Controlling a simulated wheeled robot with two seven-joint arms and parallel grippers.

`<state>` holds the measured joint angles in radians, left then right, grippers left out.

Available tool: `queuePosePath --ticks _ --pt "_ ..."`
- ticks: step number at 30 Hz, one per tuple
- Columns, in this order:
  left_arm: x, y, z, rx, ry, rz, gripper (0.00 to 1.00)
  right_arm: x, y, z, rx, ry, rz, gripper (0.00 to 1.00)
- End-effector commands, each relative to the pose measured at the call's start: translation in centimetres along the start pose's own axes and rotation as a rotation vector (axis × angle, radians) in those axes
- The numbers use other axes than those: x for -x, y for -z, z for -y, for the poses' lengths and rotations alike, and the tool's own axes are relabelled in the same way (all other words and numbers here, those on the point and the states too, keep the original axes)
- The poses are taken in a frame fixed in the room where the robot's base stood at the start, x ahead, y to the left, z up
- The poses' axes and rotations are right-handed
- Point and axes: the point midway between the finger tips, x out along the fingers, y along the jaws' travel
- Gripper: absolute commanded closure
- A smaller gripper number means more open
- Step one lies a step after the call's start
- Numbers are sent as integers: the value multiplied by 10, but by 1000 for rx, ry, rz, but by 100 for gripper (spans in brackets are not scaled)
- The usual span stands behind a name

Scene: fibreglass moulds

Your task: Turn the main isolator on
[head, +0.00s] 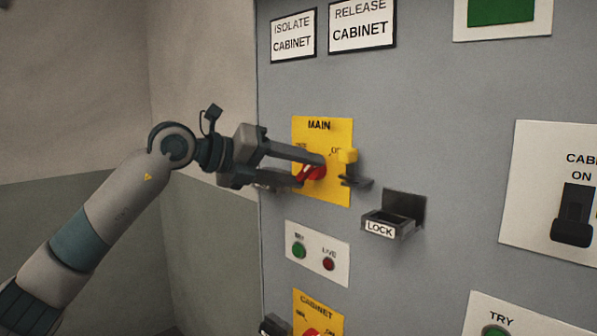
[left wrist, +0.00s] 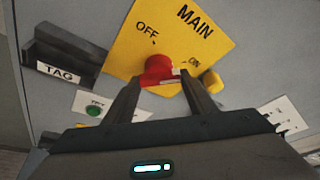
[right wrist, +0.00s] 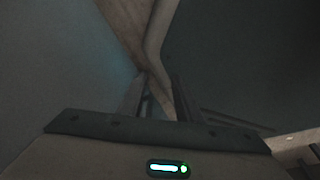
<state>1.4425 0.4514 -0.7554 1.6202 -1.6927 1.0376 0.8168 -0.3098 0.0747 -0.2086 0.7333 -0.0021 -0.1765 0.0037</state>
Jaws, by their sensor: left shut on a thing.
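The main isolator is a red rotary handle (head: 313,172) on a yellow plate (head: 338,190) marked MAIN. In the left wrist view the red handle (left wrist: 160,70) sits between OFF at left and ON at right on the tilted yellow plate (left wrist: 170,30). My left gripper (head: 308,171) is shut on the red handle, with a finger on either side. The fingers hide part of the handle and the plate's left label. A small yellow tab (head: 347,157) stands at the plate's right edge. My right gripper (right wrist: 158,80) shows only in the dark right wrist view, its fingers close together.
A LOCK holder (head: 388,228) juts out right of the plate, near a dark bracket (head: 356,182). Below are a panel with green and red lamps (head: 318,254) and a yellow CABINET plate (head: 322,308). A TAG holder (left wrist: 65,62) shows in the left wrist view.

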Motion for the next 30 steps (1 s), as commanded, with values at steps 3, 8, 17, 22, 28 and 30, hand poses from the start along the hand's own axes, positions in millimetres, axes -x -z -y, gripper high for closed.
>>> queuePosePath --ticks 3,8,17,22,28,30 --pt "-1 1 -1 -2 -3 -3 37 0 0 0 0 0 0 69" --pt "0 1 -1 -1 -2 -2 31 0 0 1 0 1 0 69" --pt "3 0 0 0 0 0 31 -1 0 1 0 1 1 69" --pt "17 0 -2 0 -2 1 31 -4 6 1 0 1 -16 69" --pt "48 0 -2 -1 -2 2 31 -8 31 4 0 4 -74 69" --pt "61 1 -2 0 -2 2 31 -9 41 6 0 6 -97 69"
